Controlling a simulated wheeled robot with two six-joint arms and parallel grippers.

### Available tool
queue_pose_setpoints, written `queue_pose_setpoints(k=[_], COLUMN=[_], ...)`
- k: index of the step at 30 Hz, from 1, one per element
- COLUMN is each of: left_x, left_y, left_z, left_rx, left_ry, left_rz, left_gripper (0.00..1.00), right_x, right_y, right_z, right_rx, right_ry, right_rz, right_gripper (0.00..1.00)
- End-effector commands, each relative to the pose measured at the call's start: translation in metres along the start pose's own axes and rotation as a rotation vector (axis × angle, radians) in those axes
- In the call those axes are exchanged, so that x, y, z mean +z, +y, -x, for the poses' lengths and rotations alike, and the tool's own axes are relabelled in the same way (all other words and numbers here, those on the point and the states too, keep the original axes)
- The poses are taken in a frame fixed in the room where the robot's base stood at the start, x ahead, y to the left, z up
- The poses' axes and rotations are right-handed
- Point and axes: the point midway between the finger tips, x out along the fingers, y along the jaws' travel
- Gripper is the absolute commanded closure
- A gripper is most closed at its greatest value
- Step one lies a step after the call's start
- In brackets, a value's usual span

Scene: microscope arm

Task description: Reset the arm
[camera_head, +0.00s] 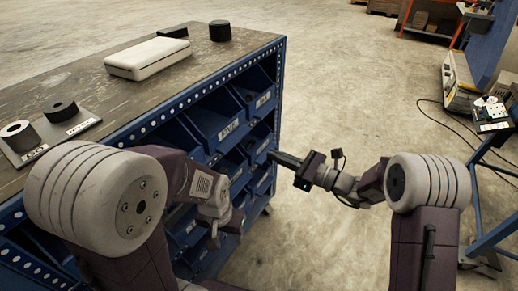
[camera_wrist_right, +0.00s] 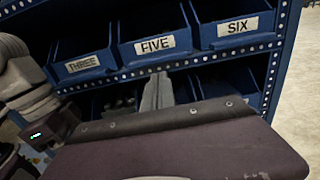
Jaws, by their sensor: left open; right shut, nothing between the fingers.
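My right arm reaches in from the right in the head view. Its gripper (camera_head: 285,160) is shut and empty, pointing left in front of the blue bin rack (camera_head: 262,50). Its closed grey fingers also show in the right wrist view (camera_wrist_right: 158,92), below the bin labelled FIVE (camera_wrist_right: 155,44). My left arm is folded close on the left in the head view. Its gripper (camera_head: 214,236) hangs low beside the rack, open, its fingers small and mostly hidden by the arm. Nothing is held.
The rack's worn top carries a white case (camera_head: 148,59), a black cylinder (camera_head: 220,31) and ring-shaped parts on a plate (camera_head: 46,138). Bins labelled THREE (camera_wrist_right: 84,64) and SIX (camera_wrist_right: 238,27) flank FIVE. A blue-framed bench (camera_head: 480,190) stands right. The floor (camera_head: 350,90) between is clear.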

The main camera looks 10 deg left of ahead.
Motion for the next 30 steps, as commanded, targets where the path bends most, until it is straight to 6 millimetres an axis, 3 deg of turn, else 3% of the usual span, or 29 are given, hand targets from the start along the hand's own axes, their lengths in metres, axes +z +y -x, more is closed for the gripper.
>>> queue_pose_setpoints(k=[3,7,17,19,21,23,25,27,30], left_x=[-0.001,-0.001,-0.001,-0.001,-0.001,-0.001,-0.001,-0.001,-0.001], left_y=[0.0,0.0,0.0,0.0,0.0,0.0,0.0,0.0,0.0], left_z=[0.005,0.006,0.006,0.006,0.006,0.006,0.006,0.006,0.006], left_rx=[0.0,0.0,0.0,0.0,0.0,0.0,0.0,0.0,0.0], left_ry=[0.0,0.0,-0.001,-0.001,-0.001,-0.001,-0.001,-0.001,-0.001], left_rz=[0.001,0.001,0.0,0.0,0.0,0.0,0.0,0.0,0.0], left_gripper=[0.48,0.48,0.48,0.48,0.48,0.48,0.48,0.48,0.48], right_x=[0.001,0.0,-0.001,0.006,0.028,0.049,0.044,0.017,-0.03], right_y=[-0.001,0.0,0.001,0.001,0.003,0.021,0.068,0.111,0.153], right_z=[0.025,0.04,0.044,0.043,0.042,0.043,0.052,0.072,0.118], right_rx=[-0.003,-0.001,0.002,0.004,0.008,0.048,0.183,0.325,0.526], right_ry=[0.0,0.0,0.001,-0.004,-0.02,-0.017,0.095,0.257,0.5], right_rz=[-0.002,-0.001,-0.001,0.014,0.063,0.116,0.197,0.302,0.487], right_gripper=[1.0,1.0,1.0,1.0,1.0,1.0,1.0,1.0,1.0])
